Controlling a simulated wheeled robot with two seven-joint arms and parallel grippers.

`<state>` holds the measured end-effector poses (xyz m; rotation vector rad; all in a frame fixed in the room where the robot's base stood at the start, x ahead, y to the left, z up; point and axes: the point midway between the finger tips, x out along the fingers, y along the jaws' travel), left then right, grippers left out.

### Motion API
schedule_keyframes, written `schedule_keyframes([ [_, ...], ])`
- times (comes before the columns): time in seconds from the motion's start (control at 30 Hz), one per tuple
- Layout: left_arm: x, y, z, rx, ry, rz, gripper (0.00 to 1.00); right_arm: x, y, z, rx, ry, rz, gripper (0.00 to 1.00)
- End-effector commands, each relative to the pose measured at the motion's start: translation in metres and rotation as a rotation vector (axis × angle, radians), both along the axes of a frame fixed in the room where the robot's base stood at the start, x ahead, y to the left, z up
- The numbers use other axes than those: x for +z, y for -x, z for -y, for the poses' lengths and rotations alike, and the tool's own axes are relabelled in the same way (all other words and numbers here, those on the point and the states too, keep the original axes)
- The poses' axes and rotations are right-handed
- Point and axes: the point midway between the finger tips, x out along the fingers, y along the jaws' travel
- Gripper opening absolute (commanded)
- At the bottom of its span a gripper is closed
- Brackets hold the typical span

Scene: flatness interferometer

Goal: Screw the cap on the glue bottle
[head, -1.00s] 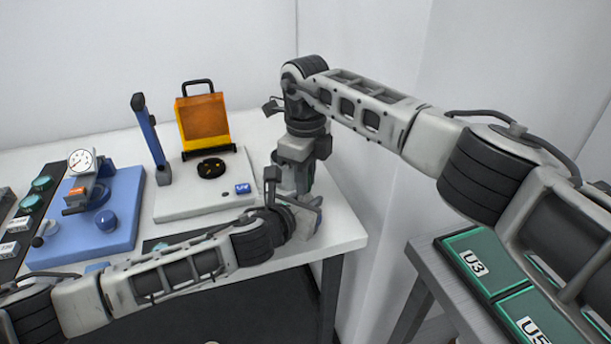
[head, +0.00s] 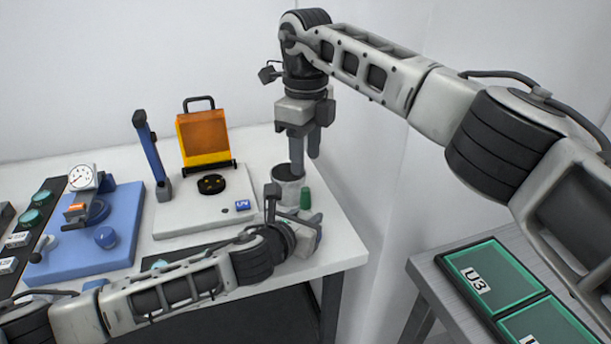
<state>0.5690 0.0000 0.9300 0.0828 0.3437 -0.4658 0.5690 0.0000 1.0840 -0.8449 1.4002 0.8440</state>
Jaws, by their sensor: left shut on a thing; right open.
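My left gripper (head: 297,226) is low over the front right part of the white table. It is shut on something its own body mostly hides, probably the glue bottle. A small green upright piece (head: 305,198), which looks like the cap, shows just above that gripper. I cannot tell whether it is seated on the bottle. My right gripper (head: 305,160) points down above this spot, open, with its fingers apart from the green piece. One finger overlaps a grey cylindrical cup (head: 287,188) in the picture.
Left of the grippers, a white base plate (head: 190,218) carries a black disc (head: 211,184), a blue post (head: 150,155) and an orange shield (head: 204,137). Further left is a blue gauge stand (head: 85,245). A side table with green trays (head: 490,276) stands at right.

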Motion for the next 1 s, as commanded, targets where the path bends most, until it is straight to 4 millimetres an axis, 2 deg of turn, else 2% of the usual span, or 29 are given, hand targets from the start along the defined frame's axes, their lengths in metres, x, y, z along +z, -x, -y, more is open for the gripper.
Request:
schedule_keyframes([
  [0.1,0.0,0.0,0.0,0.0,0.0,-0.001,0.0,0.017,0.0,-0.001,0.0,0.0,0.001,0.43],
  [0.2,0.0,0.0,0.0,0.0,0.0,-0.001,0.0,0.024,0.0,-0.001,0.0,0.0,0.0,0.43],
  [0.53,0.0,0.0,0.0,0.0,0.0,-0.001,0.0,0.027,0.0,-0.001,0.001,0.0,-0.001,0.43],
  [0.57,0.0,0.0,0.0,0.0,0.0,-0.001,0.34,0.027,0.0,-0.001,0.001,0.0,-0.001,0.43],
  [0.63,0.0,0.0,0.0,0.0,0.0,-0.001,0.54,0.027,0.0,-0.001,0.001,0.0,-0.001,0.43],
  [1.0,0.001,0.003,-0.002,0.0,0.0,-0.001,0.54,0.027,0.0,-0.001,0.001,0.0,-0.001,0.43],
])
